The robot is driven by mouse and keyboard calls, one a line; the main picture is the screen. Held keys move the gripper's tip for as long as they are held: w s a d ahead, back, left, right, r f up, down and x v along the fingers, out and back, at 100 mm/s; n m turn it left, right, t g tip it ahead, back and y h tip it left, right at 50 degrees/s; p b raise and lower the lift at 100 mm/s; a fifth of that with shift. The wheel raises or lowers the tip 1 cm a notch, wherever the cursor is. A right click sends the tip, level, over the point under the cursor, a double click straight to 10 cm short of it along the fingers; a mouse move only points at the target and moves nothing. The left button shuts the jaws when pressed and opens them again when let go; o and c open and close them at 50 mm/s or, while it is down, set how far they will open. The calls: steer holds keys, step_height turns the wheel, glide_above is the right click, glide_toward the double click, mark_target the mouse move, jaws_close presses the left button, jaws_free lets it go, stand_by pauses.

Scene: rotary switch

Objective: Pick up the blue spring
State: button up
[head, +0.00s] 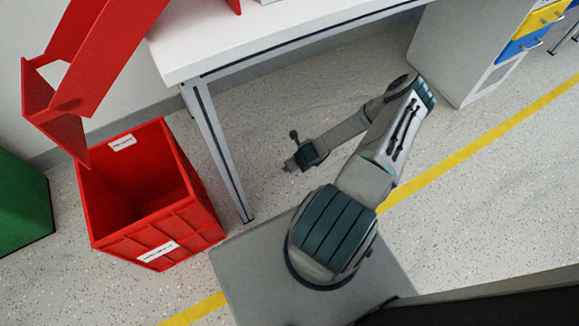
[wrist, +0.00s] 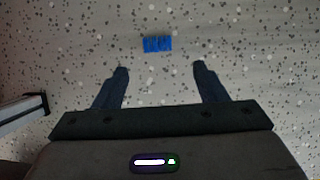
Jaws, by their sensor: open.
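The blue spring (wrist: 157,44) shows in the wrist view as a small, short blue piece on the speckled floor, near the top centre. My gripper (wrist: 158,67) is open and empty, its two dark fingers spread to either side. In the picture the spring lies beyond the fingertips, between their lines, and is not touched by them. In the head view my gripper (head: 287,170) is low beside and partly below the white table. I cannot make out the spring in the head view.
A white table (head: 240,35) stands behind, its grey leg (head: 222,155) left of my gripper. A table leg (wrist: 22,112) also shows at the left of the wrist view. An open red bin (head: 200,190) stands at the left. A grey drawer cabinet (head: 465,50) is at the right.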

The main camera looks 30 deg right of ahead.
steer(key=b+x, duration=0.1)
steer(key=x, duration=0.2)
steer(key=shift+w+f, duration=0.1)
steer(key=shift+f, duration=0.2)
steer(key=b+x, duration=0.3)
steer(key=x, duration=0.2)
steer(key=shift+w+a+f, duration=0.1)
steer(key=shift+a, duration=0.1)
jaws_close()
steer(key=shift+r+p, duration=0.4)
steer(key=shift+r, duration=0.5)
step_height(320, 180, up, 3)
steer(key=shift+f+p, duration=0.2)
steer(key=shift+p, duration=0.6)
steer(key=s+d+r+p, duration=0.4)
steer(key=s+d+r, duration=0.2)
steer(key=s+d, duration=0.2)
steer(key=shift+r+p, duration=0.3)
steer(key=shift+r, duration=0.1)
